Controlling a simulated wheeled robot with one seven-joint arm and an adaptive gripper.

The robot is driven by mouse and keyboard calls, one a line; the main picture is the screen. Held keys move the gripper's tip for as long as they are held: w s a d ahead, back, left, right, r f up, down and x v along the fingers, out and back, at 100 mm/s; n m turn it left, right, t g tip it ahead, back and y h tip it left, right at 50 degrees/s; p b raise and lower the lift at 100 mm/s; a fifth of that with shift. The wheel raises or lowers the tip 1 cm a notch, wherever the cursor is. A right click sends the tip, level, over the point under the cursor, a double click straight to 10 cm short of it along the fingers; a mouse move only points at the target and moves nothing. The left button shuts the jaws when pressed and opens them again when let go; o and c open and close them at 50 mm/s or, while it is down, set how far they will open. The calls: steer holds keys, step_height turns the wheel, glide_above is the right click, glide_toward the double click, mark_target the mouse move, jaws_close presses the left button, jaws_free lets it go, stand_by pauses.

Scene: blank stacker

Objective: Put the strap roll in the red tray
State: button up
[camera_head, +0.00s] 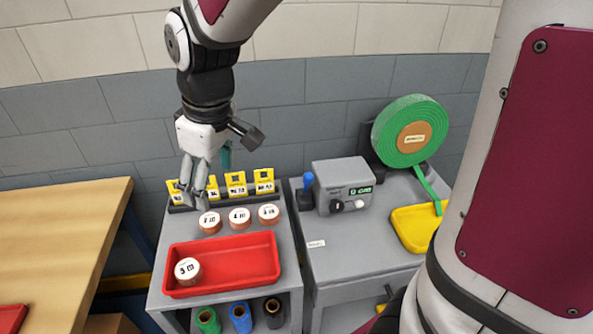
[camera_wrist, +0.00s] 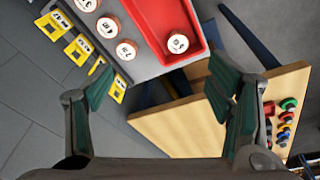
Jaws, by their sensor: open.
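Several small rolls with white numbered tops and copper-brown sides are in view. One roll (camera_head: 188,271) sits in the left end of the red tray (camera_head: 262,284); it also shows in the wrist view (camera_wrist: 177,43). Three more stand in a row behind the tray: a left one (camera_head: 210,222), a middle one (camera_head: 239,219) and a right one (camera_head: 269,214). Which is the strap roll I cannot tell for certain. My gripper (camera_head: 205,188) is open and empty, above the stand's back left corner, behind and left of the row. In the wrist view its fingers (camera_wrist: 164,85) are spread wide.
Yellow number cards (camera_head: 236,184) line the stand's back edge near my gripper. A large green roll (camera_head: 411,131), a grey control box (camera_head: 343,186) and a yellow tray (camera_head: 414,228) are on the right bench. A wooden table (camera_head: 62,232) is at left, across a gap.

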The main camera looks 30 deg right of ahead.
steer(key=s+d+r+m+t, duration=0.1)
steer(key=s+d+r+m, duration=0.1)
steer(key=s, duration=0.3)
steer(key=s+d+r+m+t, duration=0.1)
steer(key=s+d+r+m, duration=0.1)
steer(key=s, duration=0.4)
steer(key=s+d+r+m+t+h, duration=0.1)
steer(key=s+d+r+m, duration=0.2)
steer(key=s+d+m, duration=0.1)
steer(key=shift+s+d, duration=0.65)
steer(key=shift+s, duration=0.2)
